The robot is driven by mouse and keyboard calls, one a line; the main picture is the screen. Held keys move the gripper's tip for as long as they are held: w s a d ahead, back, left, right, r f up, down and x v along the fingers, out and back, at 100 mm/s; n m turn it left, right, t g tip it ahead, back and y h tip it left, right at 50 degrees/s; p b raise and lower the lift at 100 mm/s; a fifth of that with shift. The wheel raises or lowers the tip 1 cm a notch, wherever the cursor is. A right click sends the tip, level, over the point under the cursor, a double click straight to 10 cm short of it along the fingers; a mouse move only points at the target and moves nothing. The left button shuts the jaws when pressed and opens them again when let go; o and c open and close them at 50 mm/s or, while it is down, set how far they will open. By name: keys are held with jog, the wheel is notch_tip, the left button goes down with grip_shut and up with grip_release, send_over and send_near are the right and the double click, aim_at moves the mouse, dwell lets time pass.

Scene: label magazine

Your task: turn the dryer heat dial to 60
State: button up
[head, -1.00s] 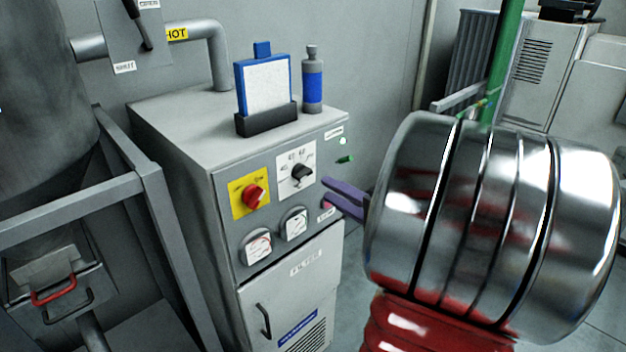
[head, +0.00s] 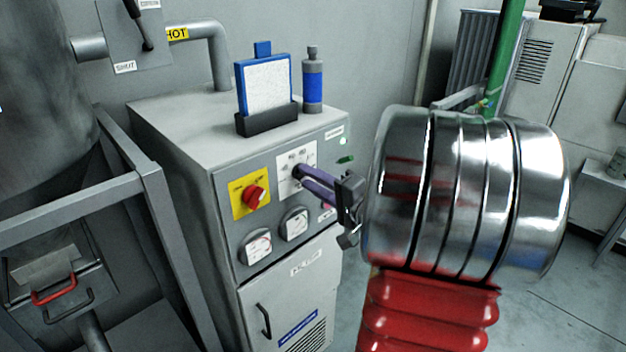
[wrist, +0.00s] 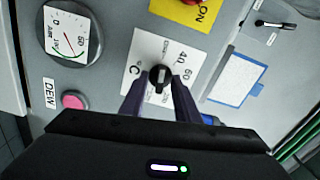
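The heat dial is a black knob (wrist: 159,78) on a white plate (wrist: 140,50) marked with 40, 60 and other numbers. I cannot tell whether the fingers touch the knob.
Left of the dial is a red knob (head: 256,196) on a yellow plate. Two gauges (head: 294,223) sit below, and a pink button (wrist: 73,101) is close by. A blue-framed panel (head: 268,86) and a bottle (head: 313,82) stand on the cabinet top.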

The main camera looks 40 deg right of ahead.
jog(key=shift+c, duration=0.4)
grip_shut()
jog(key=shift+f, duration=0.1)
